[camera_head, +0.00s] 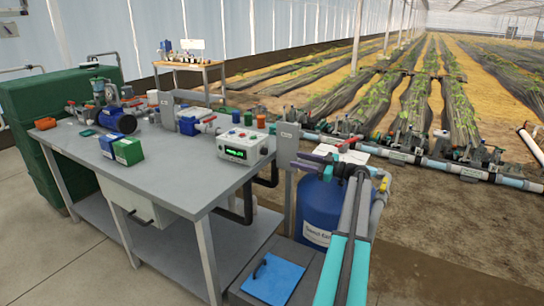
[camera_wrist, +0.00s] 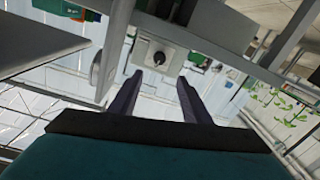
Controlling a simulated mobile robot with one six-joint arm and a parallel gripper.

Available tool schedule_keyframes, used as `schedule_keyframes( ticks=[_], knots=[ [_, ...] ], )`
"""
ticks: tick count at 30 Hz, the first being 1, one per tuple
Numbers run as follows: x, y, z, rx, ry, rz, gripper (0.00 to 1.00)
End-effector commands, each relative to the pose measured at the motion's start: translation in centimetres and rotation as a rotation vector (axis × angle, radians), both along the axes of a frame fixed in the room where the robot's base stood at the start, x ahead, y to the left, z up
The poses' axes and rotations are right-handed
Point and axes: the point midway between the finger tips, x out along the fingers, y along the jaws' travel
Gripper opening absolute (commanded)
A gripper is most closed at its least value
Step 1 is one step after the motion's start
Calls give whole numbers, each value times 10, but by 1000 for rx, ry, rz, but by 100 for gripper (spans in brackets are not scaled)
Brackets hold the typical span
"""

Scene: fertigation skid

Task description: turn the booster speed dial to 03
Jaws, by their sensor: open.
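In the wrist view a small grey box (camera_wrist: 171,61) carries a round dark dial (camera_wrist: 159,58) with a light mark. I cannot read any number on it. My gripper (camera_wrist: 160,79) is open, its two dark fingers apart and pointing at the box, with the dial seen between and just beyond their tips. No contact shows. In the head view my gripper (camera_head: 322,160) is beside the grey post at the bench's right end; its fingers are small and hard to make out. A white control box (camera_head: 243,147) with a lit green display, too small to read, stands on the bench.
The grey bench (camera_head: 165,170) holds a blue pump (camera_head: 116,120) and a green box (camera_head: 128,151). A blue drum (camera_head: 318,205) stands under my arm. In the wrist view a long grey rail (camera_wrist: 235,62) passes close to the dial box. Planted rows lie beyond.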

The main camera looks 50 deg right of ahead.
Motion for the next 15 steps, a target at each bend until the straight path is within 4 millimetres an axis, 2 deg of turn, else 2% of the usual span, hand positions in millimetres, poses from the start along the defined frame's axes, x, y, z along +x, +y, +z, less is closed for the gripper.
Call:
schedule_keyframes(
  ticks=[8, 15],
  knots=[
    [0, -1, 0, 0, 1, -2, 44],
    [15, 3, 0, 0, 0, -2, 44]
  ],
)
